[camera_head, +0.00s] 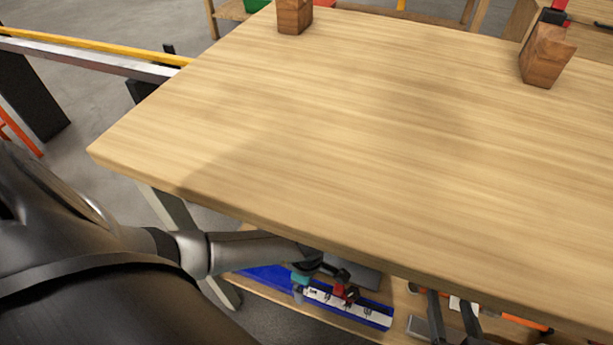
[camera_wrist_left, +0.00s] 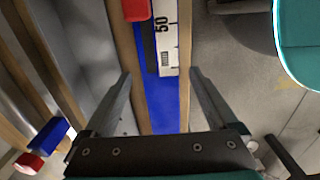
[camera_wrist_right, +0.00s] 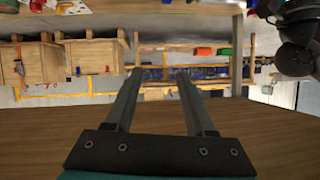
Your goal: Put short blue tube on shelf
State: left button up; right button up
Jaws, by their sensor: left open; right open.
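A long blue piece with a white scale strip (camera_head: 345,303) lies on the lower wooden shelf, under the table's front edge. In the left wrist view its blue face (camera_wrist_left: 162,105) runs between the open fingers of my left gripper (camera_wrist_left: 160,74); I cannot tell how close they are. A smaller blue piece (camera_wrist_left: 48,135) with a red piece (camera_wrist_left: 28,163) beside it shows at lower left there. Whether either is the short tube is unclear.
The wooden tabletop (camera_head: 350,150) is bare across its middle. Two wooden blocks (camera_head: 294,16) (camera_head: 546,56) stand near its far edge. A red part (camera_head: 347,290) sits on the scale piece. Wooden boxes (camera_wrist_right: 40,63) show in the right wrist view.

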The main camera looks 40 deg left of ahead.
pick_arm(q)
notch_tip(320, 180, up, 3)
jog(key=shift+f+p, duration=0.2)
jog(key=shift+p, duration=0.55)
jog(key=shift+r+p, duration=0.55)
jog(key=shift+r, duration=0.3)
pick_arm(e)
jog(key=s+d+g+h, duration=0.2)
jog(key=s+d+g, duration=0.1)
jog(key=d+g, duration=0.1)
jog(key=shift+d+f+g+h, duration=0.4)
jog(key=shift+d+f, duration=0.05)
jog(key=shift+d, duration=0.3)
